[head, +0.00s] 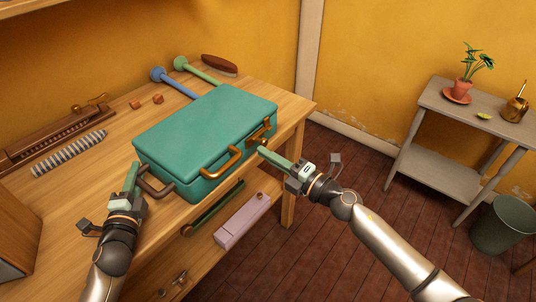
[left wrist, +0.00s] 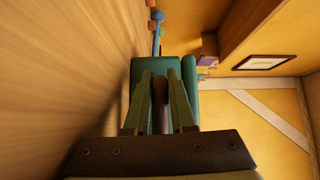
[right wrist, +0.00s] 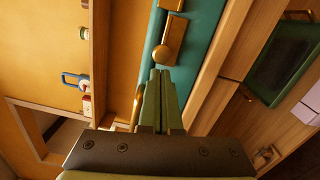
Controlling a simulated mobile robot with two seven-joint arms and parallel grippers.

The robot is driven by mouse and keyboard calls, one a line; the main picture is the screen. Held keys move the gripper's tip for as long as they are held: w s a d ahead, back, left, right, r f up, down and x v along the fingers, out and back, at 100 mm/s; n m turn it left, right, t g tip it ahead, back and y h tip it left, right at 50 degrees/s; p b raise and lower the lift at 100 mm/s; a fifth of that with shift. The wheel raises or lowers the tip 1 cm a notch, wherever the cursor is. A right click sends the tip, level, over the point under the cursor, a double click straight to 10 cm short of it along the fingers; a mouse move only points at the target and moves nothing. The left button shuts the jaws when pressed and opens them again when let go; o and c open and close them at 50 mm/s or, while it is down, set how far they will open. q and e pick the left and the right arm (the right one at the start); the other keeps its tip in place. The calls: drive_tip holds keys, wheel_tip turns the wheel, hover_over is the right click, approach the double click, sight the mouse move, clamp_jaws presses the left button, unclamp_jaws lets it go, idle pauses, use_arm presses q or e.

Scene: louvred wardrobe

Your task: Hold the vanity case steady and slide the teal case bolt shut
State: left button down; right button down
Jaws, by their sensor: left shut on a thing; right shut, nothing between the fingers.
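The teal vanity case (head: 205,130) lies closed and flat on the wooden table. A dark brown side handle (head: 158,188) sticks out at its left end. My left gripper (head: 138,170) is shut on that handle, which shows between the fingers in the left wrist view (left wrist: 160,95). The brass case bolt (head: 260,132) sits on the front of the case near its right end. In the right wrist view its round knob (right wrist: 163,54) is below a brass plate (right wrist: 174,26). My right gripper (head: 268,153) is shut and empty, its fingertips close to the knob; I cannot tell if they touch.
A curved brass handle (head: 222,165) stands out from the case front, left of my right gripper. Behind the case lie blue (head: 158,74) and green (head: 181,63) knobbed rods and a brown brush (head: 219,64). A striped roll (head: 68,153) lies left. A pink box (head: 243,220) is below.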

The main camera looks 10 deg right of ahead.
drive_tip(key=shift+w+d, duration=1.25)
drive_tip(key=s+d+f, duration=0.1)
drive_tip(key=s+d, duration=0.3)
drive_tip(key=s, duration=0.6)
drive_tip(key=shift+s+d, duration=0.15)
drive_tip(key=shift+s, duration=0.25)
